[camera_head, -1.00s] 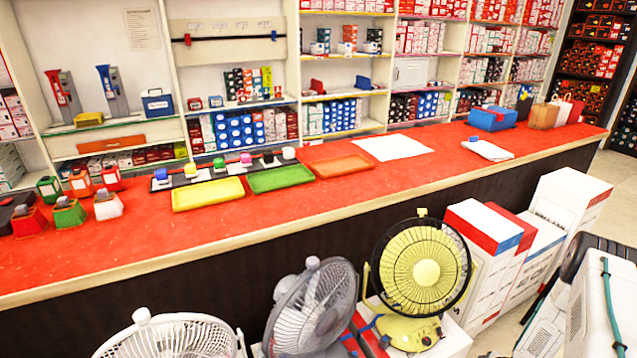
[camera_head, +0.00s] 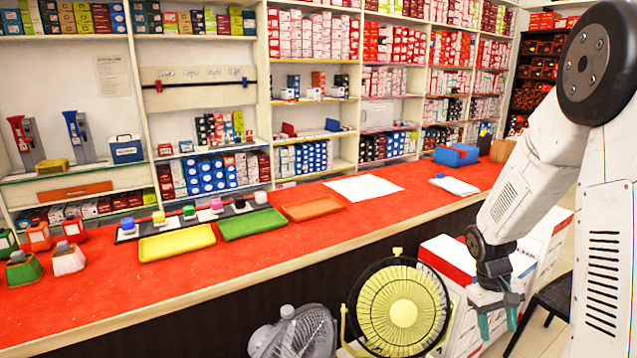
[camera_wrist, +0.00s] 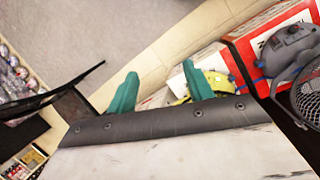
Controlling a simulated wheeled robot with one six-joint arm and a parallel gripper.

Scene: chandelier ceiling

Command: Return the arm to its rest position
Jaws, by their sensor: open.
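My arm is folded at the right side of the head view, with its large white links close to the camera. My gripper (camera_head: 497,322) hangs at the end of the arm, pointing down, in front of the white and red boxes and below the counter's top. Its two teal fingers are apart with nothing between them. In the wrist view my gripper (camera_wrist: 158,92) shows both teal fingers spread and empty above the floor.
The red counter (camera_head: 300,238) runs across the view with yellow (camera_head: 177,243), green (camera_head: 252,223) and orange (camera_head: 313,208) trays. A yellow fan (camera_head: 400,308) and a grey fan (camera_head: 296,332) stand left of my gripper. White and red boxes (camera_head: 440,256) stand close behind it.

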